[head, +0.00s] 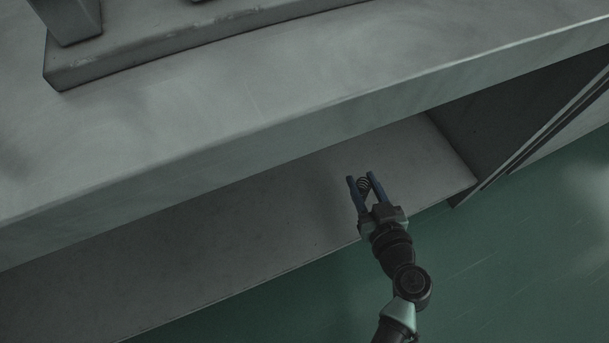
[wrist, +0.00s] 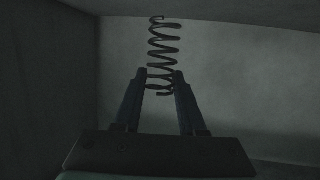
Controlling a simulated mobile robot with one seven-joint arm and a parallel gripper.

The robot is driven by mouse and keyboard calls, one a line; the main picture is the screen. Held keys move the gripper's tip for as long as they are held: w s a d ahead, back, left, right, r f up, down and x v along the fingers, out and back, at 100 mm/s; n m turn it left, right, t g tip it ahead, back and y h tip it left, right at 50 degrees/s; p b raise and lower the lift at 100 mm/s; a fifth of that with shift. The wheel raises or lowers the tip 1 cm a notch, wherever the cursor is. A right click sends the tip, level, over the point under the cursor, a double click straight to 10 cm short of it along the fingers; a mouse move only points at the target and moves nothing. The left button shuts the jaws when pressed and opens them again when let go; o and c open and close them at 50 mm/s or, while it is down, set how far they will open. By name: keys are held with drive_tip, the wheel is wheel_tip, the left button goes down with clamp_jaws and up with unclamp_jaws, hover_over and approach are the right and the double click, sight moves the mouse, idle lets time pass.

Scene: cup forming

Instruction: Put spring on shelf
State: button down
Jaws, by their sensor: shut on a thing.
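A dark coil spring (head: 364,184) is between the blue fingers of my gripper (head: 362,179) in the head view. The wrist view shows the spring (wrist: 163,48) standing roughly upright, its lower coils between the fingertips of my gripper (wrist: 161,80). My gripper is shut on the spring. In the head view it is at the grey shelf (head: 250,215) below the worktop, near the shelf's right end. I cannot tell whether the spring touches the shelf surface.
The thick grey worktop (head: 330,75) overhangs the shelf. A side wall (head: 490,130) closes the shelf at the right. The shelf to the left of my gripper is bare. Green floor (head: 520,260) lies in front.

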drive_tip(key=shift+f+b, duration=3.3)
drive_tip(key=shift+f, duration=1.7)
drive_tip(key=shift+f, duration=0.15)
drive_tip(key=shift+c, duration=2.4)
unclamp_jaws()
drive_tip(key=shift+r, duration=0.2)
drive_tip(key=p+v, duration=0.5)
drive_tip(key=v, duration=0.7)
drive_tip(key=shift+s, duration=0.1)
